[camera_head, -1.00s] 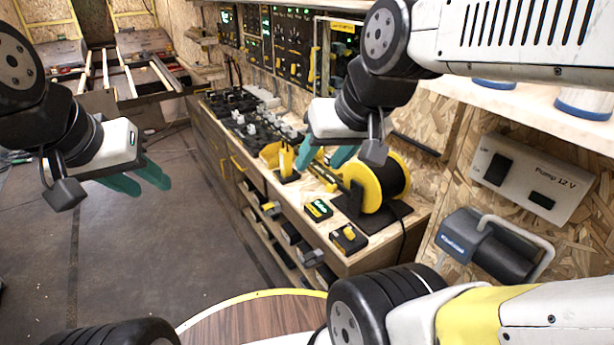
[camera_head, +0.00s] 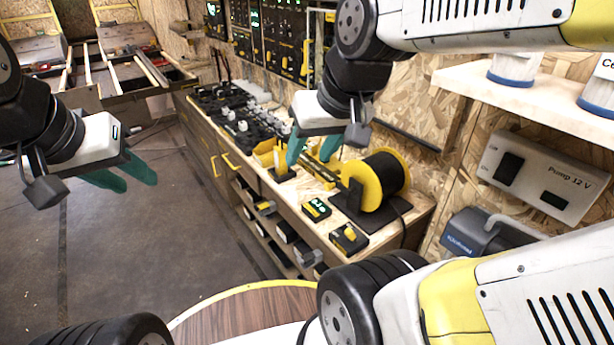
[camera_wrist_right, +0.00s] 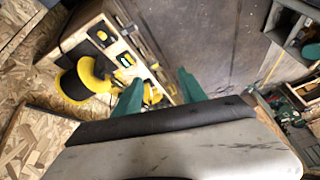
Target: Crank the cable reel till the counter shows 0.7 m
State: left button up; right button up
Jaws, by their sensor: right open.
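The cable reel (camera_head: 385,172), a black drum with yellow flanges, stands on a dark base at the right end of the workbench. It also shows in the right wrist view (camera_wrist_right: 77,82). A small box with a green-lit display (camera_head: 316,208), apparently the counter, lies in front of it; its digits are too small to read. I cannot make out the crank clearly. My right gripper (camera_head: 312,152) is open and empty, above the bench to the left of the reel and apart from it; its fingers also show in the wrist view (camera_wrist_right: 159,91). My left gripper (camera_head: 124,177) is open and empty above the floor.
A yellow-and-black box (camera_head: 349,239) sits at the bench's front edge. Black racks (camera_head: 240,115) fill the far bench. A 12 V pump panel (camera_head: 545,175) and a shelf with white containers (camera_head: 518,68) are at right. The floor (camera_head: 140,255) at left is clear.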

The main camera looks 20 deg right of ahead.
jog(key=w+d+f+n+g+h, duration=0.45)
jog(key=w+f+g, duration=0.2)
jog(key=f, duration=0.35)
jog(key=n+t+h, duration=0.7)
jog(key=n+h, duration=0.8)
jog(key=n, duration=0.2)
send_near(326, 188)
jog(key=shift+y, duration=0.25)
jog(key=x, duration=0.8)
jog(key=shift+d+r, duration=0.15)
grip_shut()
